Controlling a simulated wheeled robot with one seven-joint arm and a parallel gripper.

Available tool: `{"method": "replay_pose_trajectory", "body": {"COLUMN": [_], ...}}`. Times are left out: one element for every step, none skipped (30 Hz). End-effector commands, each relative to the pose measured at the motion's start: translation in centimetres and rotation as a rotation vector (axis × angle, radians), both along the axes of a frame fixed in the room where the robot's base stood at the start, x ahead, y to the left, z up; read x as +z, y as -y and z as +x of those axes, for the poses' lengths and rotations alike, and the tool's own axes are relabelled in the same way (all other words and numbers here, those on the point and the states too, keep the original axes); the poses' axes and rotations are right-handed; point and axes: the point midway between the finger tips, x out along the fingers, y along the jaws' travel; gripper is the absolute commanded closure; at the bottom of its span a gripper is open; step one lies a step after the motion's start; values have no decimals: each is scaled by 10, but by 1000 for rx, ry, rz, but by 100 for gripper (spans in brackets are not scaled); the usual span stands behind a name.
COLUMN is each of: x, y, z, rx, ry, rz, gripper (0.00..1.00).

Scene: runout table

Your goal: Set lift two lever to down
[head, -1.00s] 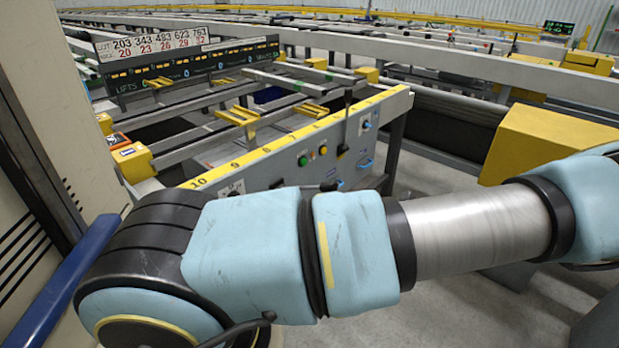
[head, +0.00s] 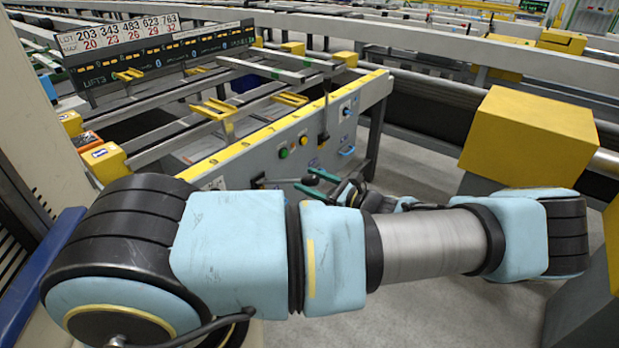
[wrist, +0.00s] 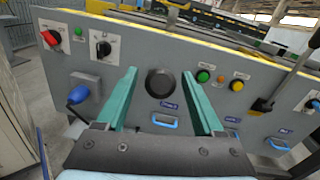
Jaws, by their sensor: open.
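My gripper (head: 302,177) is open in front of the grey control panel (head: 235,178), its two green fingers pointing at it. In the wrist view my gripper (wrist: 160,72) has a round black knob (wrist: 160,83) between its fingers, seen end-on, with no clear contact. A small blue label sits just below it, too blurred to read, so I cannot tell for sure that this is the lift two lever. A blue-knobbed lever (wrist: 78,94) is left of the fingers. A tall black lever (wrist: 288,78) stands at the right, also in the head view (head: 324,125).
A green button (wrist: 203,76) and a yellow button (wrist: 237,85) are right of the fingers. A red switch (wrist: 51,38) and a black rotary switch (wrist: 103,46) are upper left. Blue handles (wrist: 165,121) protrude low on the panel. A yellow box (head: 525,135) stands at right.

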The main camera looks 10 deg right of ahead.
Motion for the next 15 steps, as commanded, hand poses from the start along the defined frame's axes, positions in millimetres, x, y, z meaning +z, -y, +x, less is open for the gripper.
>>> {"method": "replay_pose_trajectory", "body": {"x": [0,0,0,0,0,0,0,0,0,0,0,0,0,0,0], "y": [-2,-3,-3,-4,-4,-4,-4,-4,-4,-4,-3,-3,-3,-3,-3], "z": [2,2,3,3,3,3,3,3,3,3,3,3,3,3,3], "rx": [0,0,0,0,0,0,0,0,0,0,0,0,0,0,0], "ry": [-1,0,-1,-1,0,0,0,0,0,0,0,0,0,0,0], "rz": [1,0,1,1,0,0,0,0,0,0,0,0,0,0,0], "gripper": [31,31,31,31,31,31,31,31,31,31,33,38,41,44,49]}}
